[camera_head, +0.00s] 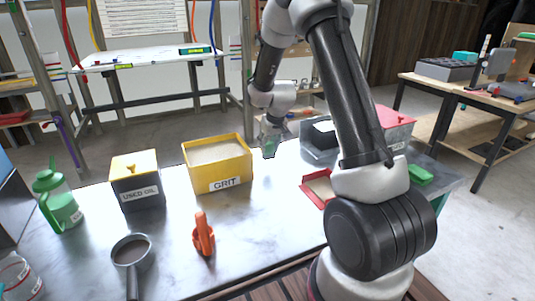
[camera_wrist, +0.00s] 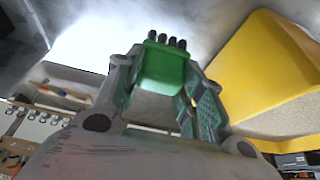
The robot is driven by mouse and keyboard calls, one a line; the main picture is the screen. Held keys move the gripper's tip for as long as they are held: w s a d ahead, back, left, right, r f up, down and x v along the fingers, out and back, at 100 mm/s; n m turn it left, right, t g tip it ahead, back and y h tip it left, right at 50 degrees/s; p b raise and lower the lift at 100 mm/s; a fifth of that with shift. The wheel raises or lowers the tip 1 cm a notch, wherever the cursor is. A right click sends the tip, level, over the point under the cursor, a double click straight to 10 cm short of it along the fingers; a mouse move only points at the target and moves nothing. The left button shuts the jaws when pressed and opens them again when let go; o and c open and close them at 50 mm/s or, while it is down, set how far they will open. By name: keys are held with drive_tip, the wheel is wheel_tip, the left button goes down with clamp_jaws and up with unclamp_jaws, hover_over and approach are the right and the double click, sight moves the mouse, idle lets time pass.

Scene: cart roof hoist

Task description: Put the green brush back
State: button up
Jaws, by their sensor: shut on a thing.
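My gripper (camera_head: 270,138) hangs above the metal table, just right of the yellow GRIT bin (camera_head: 217,180). In the wrist view my gripper (camera_wrist: 163,85) is shut on the green brush (camera_wrist: 165,68), a green block with several dark bristle tufts at its far end. The fingers clasp it from both sides. In the head view the brush is too small to tell apart from the fingertips. The GRIT bin also shows at the right of the wrist view (camera_wrist: 262,60).
A USED OIL bin (camera_head: 138,190), green jug (camera_head: 58,205), dark-filled pan (camera_head: 131,251) and orange tool (camera_head: 204,238) stand at left and front. A red tray (camera_head: 318,188), green object (camera_head: 420,175) and red-lidded box (camera_head: 395,125) are right. The table middle is clear.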

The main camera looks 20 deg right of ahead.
sight(269, 152)
drive_tip(key=shift+f, duration=1.8)
drive_tip(key=shift+f, duration=0.1)
drive_tip(key=o, duration=1)
